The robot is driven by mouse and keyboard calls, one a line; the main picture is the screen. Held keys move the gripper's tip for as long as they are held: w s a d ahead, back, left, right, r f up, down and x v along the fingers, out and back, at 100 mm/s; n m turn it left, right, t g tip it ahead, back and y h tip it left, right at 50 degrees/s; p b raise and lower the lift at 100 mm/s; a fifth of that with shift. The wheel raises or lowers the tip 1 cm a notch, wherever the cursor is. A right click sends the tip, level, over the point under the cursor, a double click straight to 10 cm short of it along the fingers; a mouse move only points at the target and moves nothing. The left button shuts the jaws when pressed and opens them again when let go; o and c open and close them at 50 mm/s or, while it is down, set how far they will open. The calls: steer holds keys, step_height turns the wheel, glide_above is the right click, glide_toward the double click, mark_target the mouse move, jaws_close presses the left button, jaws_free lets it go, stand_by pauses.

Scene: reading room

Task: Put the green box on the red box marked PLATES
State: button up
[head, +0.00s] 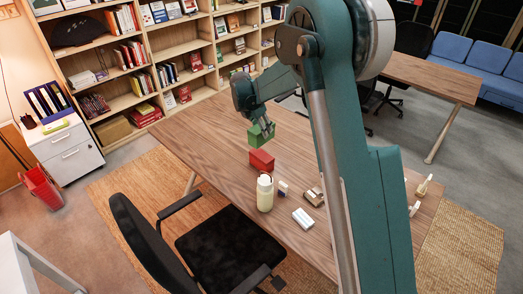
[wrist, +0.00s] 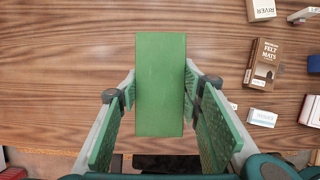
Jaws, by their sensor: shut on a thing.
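The green box (head: 258,136) is held in my gripper (head: 265,129) above the wooden table. In the wrist view the green box (wrist: 160,85) fills the space between the two green-padded fingers of my gripper (wrist: 160,98). The red box (head: 261,161) stands on the table just below the green box in the head view. A thin gap seems to show between them, but I cannot tell their exact height apart. No lettering on the red box is readable. I cannot make out the red box on the table in the wrist view; the green box may hide it.
On the table (head: 215,130), a cream bottle (head: 265,194) stands near the red box. A small blue-and-white box (head: 283,188), the brown FELT MATS box (wrist: 264,62) and a white box (head: 303,218) lie nearby. The table's far left part is clear. A black chair (head: 215,250) stands in front.

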mark_target(255, 130)
steer(key=shift+f, duration=2.85)
steer(key=shift+f, duration=1.85)
steer(key=shift+f+b, duration=0.2)
steer(key=shift+b, duration=0.1)
steer(key=o, duration=1.1)
steer(key=shift+c, duration=0.2)
steer(key=shift+r, duration=0.15)
steer(key=v, duration=1.2)
steer(key=shift+p, duration=0.35)
